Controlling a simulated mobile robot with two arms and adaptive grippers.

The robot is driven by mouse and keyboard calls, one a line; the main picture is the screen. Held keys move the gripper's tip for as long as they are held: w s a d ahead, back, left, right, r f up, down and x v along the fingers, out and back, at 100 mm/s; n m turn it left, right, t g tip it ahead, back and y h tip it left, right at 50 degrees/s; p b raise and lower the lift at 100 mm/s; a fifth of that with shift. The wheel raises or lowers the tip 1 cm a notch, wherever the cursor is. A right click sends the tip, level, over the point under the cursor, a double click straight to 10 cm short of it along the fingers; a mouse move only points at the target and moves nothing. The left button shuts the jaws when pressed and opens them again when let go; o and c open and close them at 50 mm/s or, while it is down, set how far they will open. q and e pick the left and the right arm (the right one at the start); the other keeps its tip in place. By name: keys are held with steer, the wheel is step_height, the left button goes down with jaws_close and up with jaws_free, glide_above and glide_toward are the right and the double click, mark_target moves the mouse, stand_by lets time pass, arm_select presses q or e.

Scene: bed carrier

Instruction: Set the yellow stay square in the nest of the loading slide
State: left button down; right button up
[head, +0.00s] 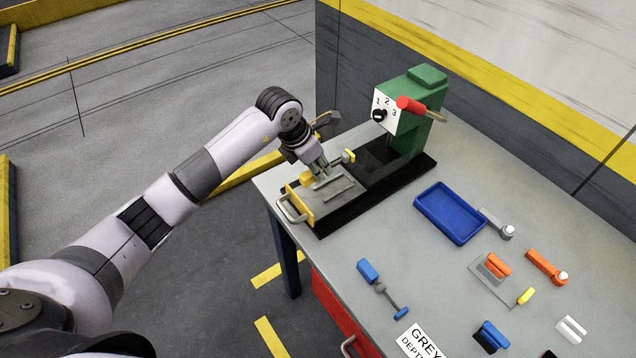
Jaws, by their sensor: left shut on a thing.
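The loading slide (342,189) is a grey plate with a yellow front and a metal handle, on the black base of the green machine. The gripper points down over the slide's far left part. The nest is largely hidden, and I cannot tell whether the stay touches it or lies square in it. My right gripper is not in view.
The green machine (428,90) with a red-knobbed lever (411,106) and numbered dial stands at the back. A blue tray (450,213) lies right of the slide. Several small tools and blocks and a lettered card (420,341) lie on the grey bench (385,255).

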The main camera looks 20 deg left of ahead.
arm_select(q)
step_height(320, 180, up, 11)
steer(key=b, duration=0.3)
steer(key=p, duration=0.2)
glide_above(322, 194)
steer(key=f, duration=0.5)
steer(key=s+f, duration=0.1)
steer(key=f, duration=0.2)
steer(key=shift+a+f, duration=0.25)
steer(key=shift+a, duration=0.1)
steer(key=shift+w+f, duration=0.1)
steer(key=shift+f, duration=0.25)
steer(key=shift+f+b, duration=0.85)
steer(key=shift+f, duration=0.15)
steer(key=shift+f+b, duration=2.55)
steer(key=shift+f, duration=0.95)
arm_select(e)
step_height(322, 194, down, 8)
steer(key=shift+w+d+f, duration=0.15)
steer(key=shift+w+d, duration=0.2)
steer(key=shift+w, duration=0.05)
arm_select(q)
steer(key=shift+f+b, duration=0.35)
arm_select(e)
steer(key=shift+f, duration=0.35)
arm_select(q)
steer(key=c, duration=1.4)
jaws_free()
steer(key=shift+o, duration=0.2)
steer(key=shift+a, duration=0.1)
